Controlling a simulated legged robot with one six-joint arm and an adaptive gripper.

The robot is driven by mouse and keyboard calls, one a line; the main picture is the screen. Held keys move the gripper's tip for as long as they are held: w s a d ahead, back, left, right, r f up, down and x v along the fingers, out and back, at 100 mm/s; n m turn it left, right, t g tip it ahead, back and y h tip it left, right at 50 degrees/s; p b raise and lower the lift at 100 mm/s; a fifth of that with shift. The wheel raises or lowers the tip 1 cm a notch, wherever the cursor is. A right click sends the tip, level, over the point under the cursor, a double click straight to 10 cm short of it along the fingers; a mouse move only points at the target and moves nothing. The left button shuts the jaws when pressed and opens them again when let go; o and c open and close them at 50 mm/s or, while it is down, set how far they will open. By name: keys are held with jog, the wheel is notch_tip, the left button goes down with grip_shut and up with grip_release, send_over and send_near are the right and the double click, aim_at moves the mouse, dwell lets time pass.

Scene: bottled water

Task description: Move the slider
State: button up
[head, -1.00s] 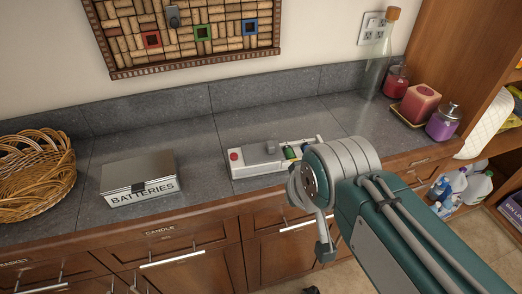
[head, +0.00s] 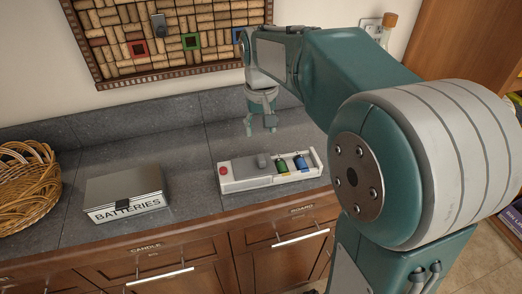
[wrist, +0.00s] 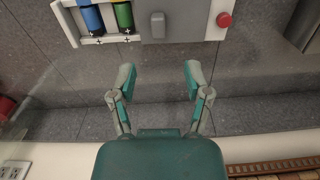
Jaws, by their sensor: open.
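A white and grey device (head: 269,171) lies on the counter, with a red button (head: 223,170) at its left end. A grey slider knob (head: 263,160) stands up from its grey cover. Green and blue batteries (head: 290,163) lie in the open tray to the right. My gripper (head: 260,126) is open and empty, pointing down above the counter behind the device. In the wrist view the slider knob (wrist: 158,25) shows beyond the gap between my open fingers (wrist: 159,76), lined up with it. The fingers are apart from the knob.
A metal BATTERIES box (head: 125,193) stands on the counter to the left, with a wicker basket (head: 28,180) farther left. A cork board (head: 165,45) with coloured squares and a grey fixture hangs on the wall behind. Counter between box and device is clear.

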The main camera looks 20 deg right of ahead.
aim_at(261, 157)
jog(key=f, duration=1.1)
jog(key=shift+w+d+f, duration=0.1)
jog(key=shift+w+d, duration=0.05)
jog(key=shift+w, duration=0.2)
grip_shut()
